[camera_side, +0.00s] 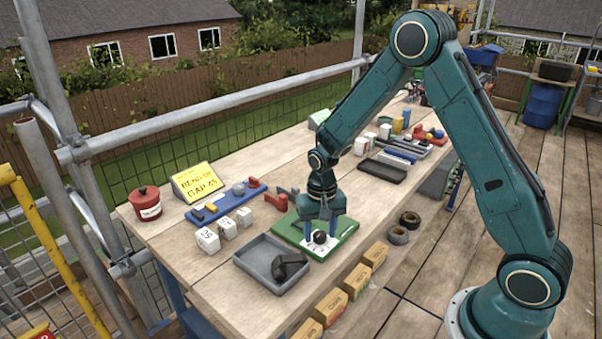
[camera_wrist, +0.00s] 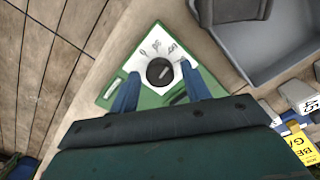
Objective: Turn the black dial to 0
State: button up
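The black dial (camera_side: 320,237) sits on a white scale plate on a green board (camera_side: 345,232). In the wrist view the dial (camera_wrist: 160,72) is round, with a light mark on its face; the exact direction it points is hard to tell. The white plate (camera_wrist: 153,34) has a 0 at its left end and further numbers to the right, too blurred to read surely. My gripper (camera_side: 320,228) is over the board, pointing down. In the wrist view its two blue fingers (camera_wrist: 160,70) stand apart on either side of the dial, with gaps visible between.
A grey tray (camera_side: 255,268) with a dark object in it stands left of the board. White numbered blocks (camera_side: 208,240), a blue tray (camera_side: 225,212), a yellow sign (camera_side: 203,181) and a red pot (camera_side: 146,203) lie further left.

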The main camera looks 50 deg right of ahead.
jog(key=c, duration=0.8)
jog(key=shift+o, duration=0.2)
jog(key=shift+n, duration=0.4)
jog(key=n, duration=0.3)
jog(key=shift+n, duration=0.3)
jog(key=n, duration=0.3)
jog(key=shift+n, duration=0.3)
jog(key=n, duration=0.4)
jog(key=shift+n, duration=2)
